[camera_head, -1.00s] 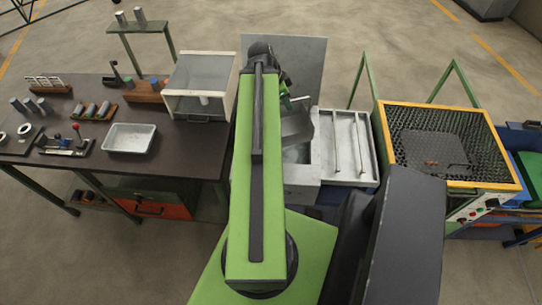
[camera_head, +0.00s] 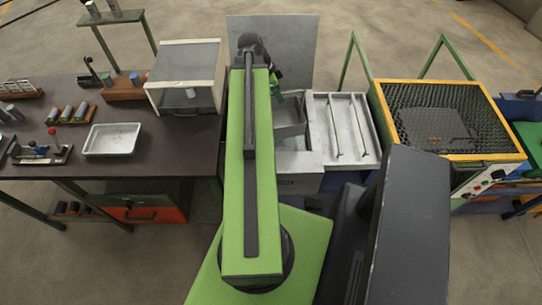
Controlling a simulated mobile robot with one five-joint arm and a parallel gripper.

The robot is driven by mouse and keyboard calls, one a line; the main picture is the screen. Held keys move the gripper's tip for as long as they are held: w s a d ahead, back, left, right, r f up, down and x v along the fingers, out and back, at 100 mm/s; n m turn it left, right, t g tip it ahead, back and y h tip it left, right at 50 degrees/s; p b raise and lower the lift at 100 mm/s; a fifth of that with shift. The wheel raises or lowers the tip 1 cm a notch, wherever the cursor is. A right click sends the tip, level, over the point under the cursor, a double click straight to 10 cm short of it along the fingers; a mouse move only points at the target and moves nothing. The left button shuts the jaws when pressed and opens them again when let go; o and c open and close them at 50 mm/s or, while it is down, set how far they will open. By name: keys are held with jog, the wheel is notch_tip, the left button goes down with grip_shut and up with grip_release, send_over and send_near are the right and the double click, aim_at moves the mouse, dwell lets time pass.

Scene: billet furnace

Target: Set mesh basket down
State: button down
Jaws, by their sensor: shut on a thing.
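A grey basket (camera_head: 290,118), which I take to be the mesh basket, is at the open tank (camera_head: 298,161) behind my green arm. It looks about level; its mesh is too small to make out. My gripper (camera_head: 279,97) is at the basket's near-top side, shut on it. My arm hides the basket's left part and most of the fingers. I cannot tell whether the basket rests on the tank or hangs just above it.
A drain tray (camera_head: 372,158) with two rods adjoins the tank on the right. A yellow-framed mesh guard (camera_head: 456,157) stands farther right. A dark bench (camera_head: 165,150) with a metal tray (camera_head: 112,139) and a clear-fronted box (camera_head: 187,75) is left. A grey panel (camera_head: 300,50) stands behind the tank.

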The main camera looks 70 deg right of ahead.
jog(key=w+f+b, duration=0.1)
jog(key=f+b, duration=0.3)
jog(key=f, duration=0.1)
jog(key=w+d+f+m+b, duration=0.1)
jog(key=f+b, duration=0.3)
jog(key=f, duration=0.1)
jog(key=w+f+m+b, duration=0.1)
jog(key=f+b, duration=0.4)
jog(key=shift+d+f+y, duration=0.2)
jog(key=shift+f+y, duration=0.15)
jog(key=shift+y, duration=0.05)
notch_tip(320, 180, down, 10)
jog(key=b, duration=1)
jog(key=shift+f, duration=0.15)
jog(key=c, duration=1.5)
grip_release()
